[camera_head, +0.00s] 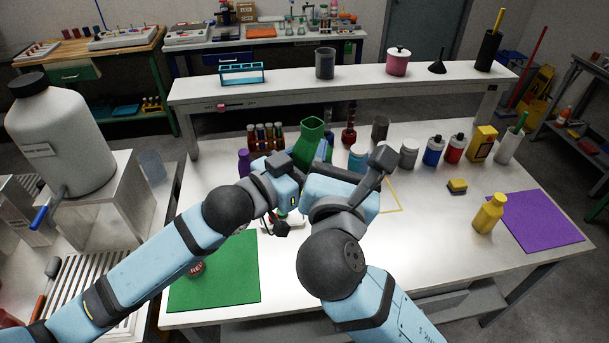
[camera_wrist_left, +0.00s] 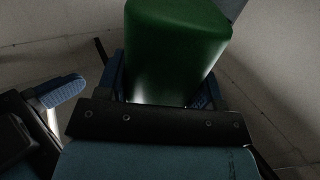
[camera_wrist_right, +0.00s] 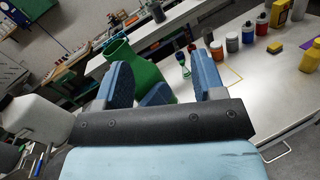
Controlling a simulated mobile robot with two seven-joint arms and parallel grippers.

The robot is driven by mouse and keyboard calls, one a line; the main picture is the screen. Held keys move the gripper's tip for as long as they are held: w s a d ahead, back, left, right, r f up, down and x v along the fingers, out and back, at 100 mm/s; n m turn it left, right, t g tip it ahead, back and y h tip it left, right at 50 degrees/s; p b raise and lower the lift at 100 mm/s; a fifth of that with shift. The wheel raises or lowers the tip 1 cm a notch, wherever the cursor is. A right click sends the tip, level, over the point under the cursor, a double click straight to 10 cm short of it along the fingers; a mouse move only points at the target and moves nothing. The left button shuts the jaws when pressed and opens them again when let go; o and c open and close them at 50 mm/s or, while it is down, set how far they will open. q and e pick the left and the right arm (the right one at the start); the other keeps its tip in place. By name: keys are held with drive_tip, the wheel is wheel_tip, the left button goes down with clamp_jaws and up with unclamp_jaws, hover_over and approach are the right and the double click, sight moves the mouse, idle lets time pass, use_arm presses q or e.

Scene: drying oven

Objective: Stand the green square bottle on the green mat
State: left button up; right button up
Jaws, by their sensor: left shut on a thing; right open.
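The green square bottle (camera_head: 309,140) is off the table, tilted, with its open mouth upward in the head view. My left gripper (camera_wrist_left: 165,88) is shut on it; the bottle's green body (camera_wrist_left: 175,40) fills the space between the fingers in the left wrist view. My right gripper (camera_wrist_right: 164,74) is open, and the bottle (camera_wrist_right: 142,68) shows beyond its fingers in the right wrist view. The arms partly hide the bottle's lower part in the head view. The green mat (camera_head: 230,275) lies at the table's front left, left of the bottle, partly under my left arm.
A round red-labelled thing (camera_head: 196,268) shows at the mat's left part, beside my arm. Several bottles and jars stand at the back of the table. A yellow bottle (camera_head: 489,213) stands beside the purple mat (camera_head: 540,222). The table's front right is clear.

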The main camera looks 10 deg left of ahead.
sight(308, 132)
use_arm(q)
drive_tip(key=shift+s+a, duration=0.1)
use_arm(e)
drive_tip(key=s+a+r+n+y, duration=0.2)
drive_tip(key=s+a+n, duration=0.2)
drive_tip(key=s+a, duration=0.15)
drive_tip(key=shift+g, duration=0.4)
drive_tip(key=w, duration=1.1)
drive_tip(key=shift+w+a+f, duration=0.2)
drive_tip(key=shift+a+f, duration=0.1)
drive_tip(key=c, duration=1)
use_arm(q)
drive_tip(key=o, duration=0.9)
drive_tip(key=shift+c, duration=0.2)
use_arm(e)
drive_tip(key=shift+a, duration=0.1)
drive_tip(key=shift+c, duration=0.4)
use_arm(q)
drive_tip(key=shift+o, duration=0.7)
